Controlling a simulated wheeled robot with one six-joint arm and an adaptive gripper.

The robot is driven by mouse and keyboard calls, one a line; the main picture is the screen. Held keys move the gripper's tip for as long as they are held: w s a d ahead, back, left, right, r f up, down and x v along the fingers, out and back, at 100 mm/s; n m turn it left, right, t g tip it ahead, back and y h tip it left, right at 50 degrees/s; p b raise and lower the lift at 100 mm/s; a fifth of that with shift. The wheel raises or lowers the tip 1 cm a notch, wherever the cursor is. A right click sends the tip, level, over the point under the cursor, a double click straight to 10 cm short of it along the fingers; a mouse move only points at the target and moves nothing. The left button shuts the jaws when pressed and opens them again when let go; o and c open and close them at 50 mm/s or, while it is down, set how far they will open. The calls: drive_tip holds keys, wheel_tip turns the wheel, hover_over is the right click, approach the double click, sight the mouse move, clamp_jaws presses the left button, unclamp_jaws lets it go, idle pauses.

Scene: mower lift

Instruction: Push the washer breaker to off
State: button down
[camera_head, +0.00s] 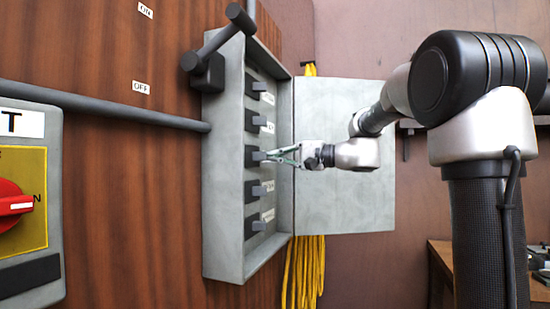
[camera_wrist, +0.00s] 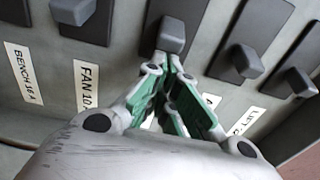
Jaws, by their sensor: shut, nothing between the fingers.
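A grey breaker box (camera_head: 222,200) on the wood wall holds a column of dark breakers with white labels. My gripper (camera_head: 270,156) is shut and empty, its tips at the middle breaker (camera_head: 256,155). In the wrist view, the green-padded fingers (camera_wrist: 166,66) meet just beside the middle breaker's lever (camera_wrist: 171,34); I cannot tell whether they touch it. Its label is hidden behind the fingers. Labels reading BENCH (camera_wrist: 23,74) and FAN (camera_wrist: 87,88) lie to the left, and one reading LIFT (camera_wrist: 245,120) to the right. No label readable as washer shows.
The box's open door (camera_head: 345,200) stands to the right, behind my arm. A lever handle (camera_head: 215,48) sticks out at the box's upper left. A yellow cable (camera_head: 305,270) hangs below. A panel with a red rotary switch (camera_head: 12,205) is at far left.

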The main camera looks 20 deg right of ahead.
drive_tip(key=shift+s+m+t+h, duration=0.3)
drive_tip(key=shift+m+t+h, duration=0.1)
drive_tip(key=shift+t, duration=0.1)
drive_tip(key=s+m+t+h, duration=0.1)
drive_tip(key=s+h, duration=0.1)
drive_tip(key=s+a+m+t+h, duration=0.1)
drive_tip(key=s+m+t+h, duration=0.1)
drive_tip(key=shift+s+a, duration=0.1)
drive_tip(key=shift+s, duration=0.15)
idle(0.4)
